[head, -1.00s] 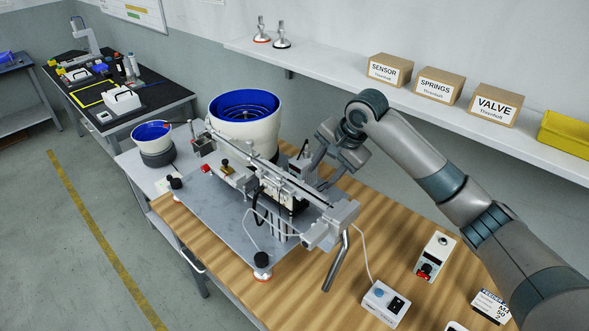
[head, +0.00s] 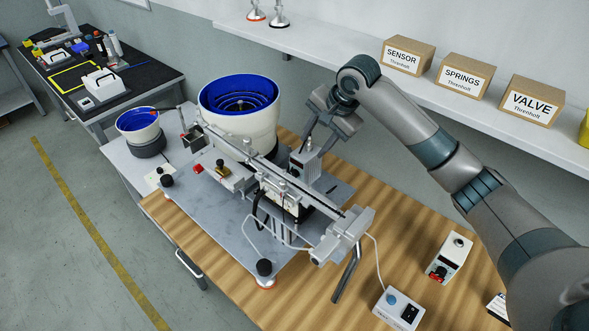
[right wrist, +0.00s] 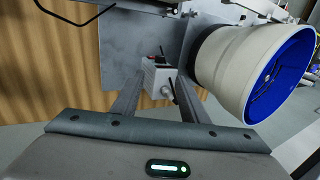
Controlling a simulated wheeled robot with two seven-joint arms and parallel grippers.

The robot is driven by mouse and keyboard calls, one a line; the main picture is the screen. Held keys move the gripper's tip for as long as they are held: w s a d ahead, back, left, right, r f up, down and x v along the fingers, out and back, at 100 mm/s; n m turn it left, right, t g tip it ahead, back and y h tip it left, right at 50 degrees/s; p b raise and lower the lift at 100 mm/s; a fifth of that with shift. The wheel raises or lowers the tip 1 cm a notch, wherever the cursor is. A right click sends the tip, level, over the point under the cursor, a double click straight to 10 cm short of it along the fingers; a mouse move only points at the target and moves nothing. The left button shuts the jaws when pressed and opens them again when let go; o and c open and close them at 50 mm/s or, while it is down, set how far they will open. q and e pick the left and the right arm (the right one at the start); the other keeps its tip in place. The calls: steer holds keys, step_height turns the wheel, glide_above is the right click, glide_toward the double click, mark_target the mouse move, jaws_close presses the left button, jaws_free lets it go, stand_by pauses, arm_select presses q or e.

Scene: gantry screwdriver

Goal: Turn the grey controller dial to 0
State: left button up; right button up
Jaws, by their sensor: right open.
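A small grey controller box (head: 303,167) stands behind the rail of the feeder machine, right of the large bowl in the head view. In the right wrist view the grey box (right wrist: 155,72) shows with a round grey dial (right wrist: 166,90) on the side facing the camera. The number the dial points to is too small to read. My right gripper (head: 318,142) is open, just above and behind the box. In the right wrist view its fingers (right wrist: 158,88) lie on either side of the dial, apart from it as far as I can tell. My left gripper is not in view.
The large blue-lined bowl (head: 240,125) stands close beside the gripper. The machine's rail (head: 290,185) runs in front of the box. A white box with a red knob (head: 449,258) and a blue-button box (head: 398,308) stand on the wooden table (head: 400,235). A shelf holds cartons (head: 464,77).

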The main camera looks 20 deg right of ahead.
arm_select(q)
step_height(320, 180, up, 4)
steer(key=p, duration=0.4)
arm_select(e)
glide_toward(294, 173)
steer(key=x, duration=0.9)
steer(key=shift+s, duration=0.1)
steer(key=shift+r, duration=0.1)
steer(key=shift+c, duration=0.6)
jaws_close()
